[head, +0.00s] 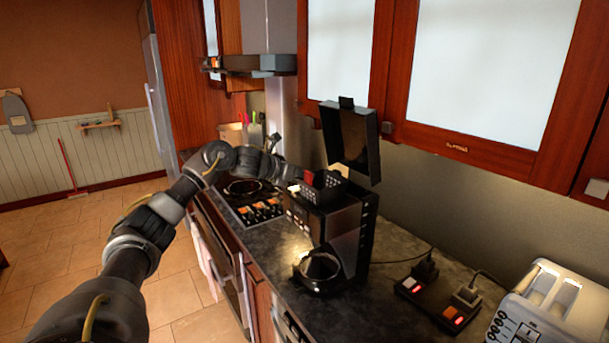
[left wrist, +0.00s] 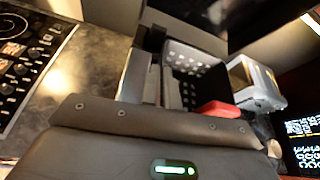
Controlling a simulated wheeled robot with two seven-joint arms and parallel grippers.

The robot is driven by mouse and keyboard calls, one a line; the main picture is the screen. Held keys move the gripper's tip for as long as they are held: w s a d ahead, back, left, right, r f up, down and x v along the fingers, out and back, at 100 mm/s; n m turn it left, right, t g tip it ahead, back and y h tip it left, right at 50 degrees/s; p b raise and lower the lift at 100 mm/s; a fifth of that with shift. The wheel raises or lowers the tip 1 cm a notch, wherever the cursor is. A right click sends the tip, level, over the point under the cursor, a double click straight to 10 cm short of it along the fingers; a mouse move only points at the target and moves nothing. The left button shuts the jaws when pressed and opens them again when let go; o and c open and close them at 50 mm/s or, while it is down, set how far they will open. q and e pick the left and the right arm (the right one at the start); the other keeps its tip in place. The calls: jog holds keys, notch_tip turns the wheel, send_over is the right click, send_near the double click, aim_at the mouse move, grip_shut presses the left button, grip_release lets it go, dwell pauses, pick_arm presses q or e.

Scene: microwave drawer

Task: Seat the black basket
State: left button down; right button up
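The black coffee machine (head: 345,235) stands on the counter with its lid (head: 348,140) raised. The black perforated basket (head: 328,186) is at the open top of the machine, below the lid. Its perforated wall also shows in the left wrist view (left wrist: 192,68), with a red piece (left wrist: 216,109) between it and my gripper body. My left gripper (head: 298,178) reaches in from the left, right beside the basket. Its fingertips are hidden, so I cannot tell whether they hold it. I cannot tell how deep the basket sits. My right gripper is out of view.
A stove (head: 248,192) lies left of the machine. A round glass-like pot (head: 318,268) sits at the machine's front. A power strip (head: 436,302) with cords and a toaster (head: 552,305) are to the right. Wall cabinets (head: 490,75) hang behind. Some counter is clear in front.

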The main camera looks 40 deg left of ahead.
aim_at(302, 186)
pick_arm(q)
jog(key=shift+f+b, duration=1.25)
jog(key=shift+f, duration=0.45)
jog(key=c, duration=1.6)
grip_release()
jog(key=shift+s+d+r, duration=0.1)
jog(key=shift+s+d, duration=0.05)
jog(key=shift+d, duration=0.05)
jog(key=shift+f, duration=0.2)
jog(key=shift+a, duration=0.1)
jog(key=shift+s+a+b, duration=0.15)
jog(key=shift+s+b, duration=0.15)
jog(key=b+v, duration=0.1)
jog(key=v, duration=0.2)
jog(key=b+v, duration=0.1)
jog(key=v, duration=0.3)
jog(key=r+b+v, duration=0.1)
jog(key=b+v, duration=0.1)
jog(key=v, duration=0.1)
